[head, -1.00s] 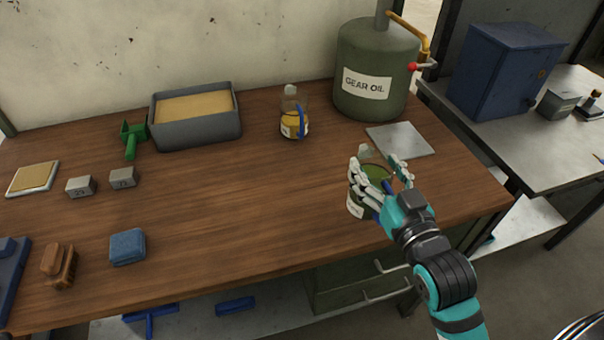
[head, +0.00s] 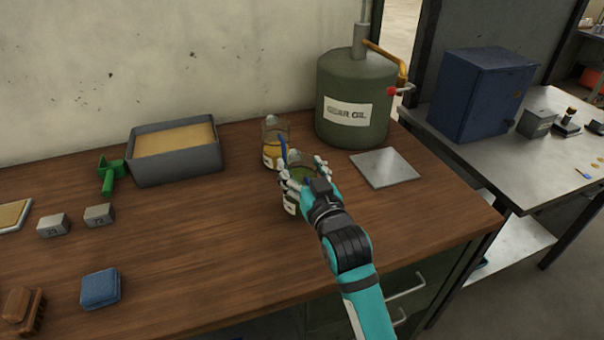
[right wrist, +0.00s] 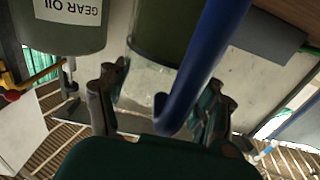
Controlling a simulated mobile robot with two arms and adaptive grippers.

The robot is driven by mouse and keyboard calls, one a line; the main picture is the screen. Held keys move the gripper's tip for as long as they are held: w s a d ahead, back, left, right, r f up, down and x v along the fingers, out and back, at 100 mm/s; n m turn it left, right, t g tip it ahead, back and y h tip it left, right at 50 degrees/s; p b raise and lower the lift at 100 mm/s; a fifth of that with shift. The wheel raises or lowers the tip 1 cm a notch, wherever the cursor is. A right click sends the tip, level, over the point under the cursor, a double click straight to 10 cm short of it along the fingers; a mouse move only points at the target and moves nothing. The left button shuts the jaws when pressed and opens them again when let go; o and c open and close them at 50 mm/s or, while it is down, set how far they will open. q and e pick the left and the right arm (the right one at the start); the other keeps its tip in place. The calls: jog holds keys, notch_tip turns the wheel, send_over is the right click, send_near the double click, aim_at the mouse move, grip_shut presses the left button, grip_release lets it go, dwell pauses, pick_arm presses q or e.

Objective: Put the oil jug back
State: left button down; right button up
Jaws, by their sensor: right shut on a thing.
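A clear jug with dark green oil and a blue handle (right wrist: 205,55) is in my right gripper (head: 303,170). In the head view the green oil (head: 303,174) shows between the fingers, and the hand hides much of the jug. My right gripper is shut on this jug, just in front and to the right of a second clear jug (head: 271,152) holding amber oil. In the right wrist view the held jug's clear wall (right wrist: 148,80) is between the fingers. I cannot tell whether its base touches the bench. My left gripper is not in view.
A gear oil drum (head: 350,105) stands at the back right, with a flat metal plate (head: 386,168) before it. A grey sand tray (head: 178,170), a green scoop (head: 109,176), metal blocks (head: 98,215) and a blue block (head: 100,289) are left. The bench middle is clear.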

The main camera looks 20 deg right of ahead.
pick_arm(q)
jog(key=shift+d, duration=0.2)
pick_arm(e)
jog(key=shift+f, duration=0.7)
jog(key=shift+f, duration=0.2)
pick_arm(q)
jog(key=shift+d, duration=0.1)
pick_arm(e)
jog(key=o, duration=1.7)
jog(key=shift+o, duration=0.2)
jog(key=shift+r, duration=0.1)
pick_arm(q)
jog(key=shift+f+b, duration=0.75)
pick_arm(e)
jog(key=s, duration=1.2)
jog(key=shift+d, duration=0.2)
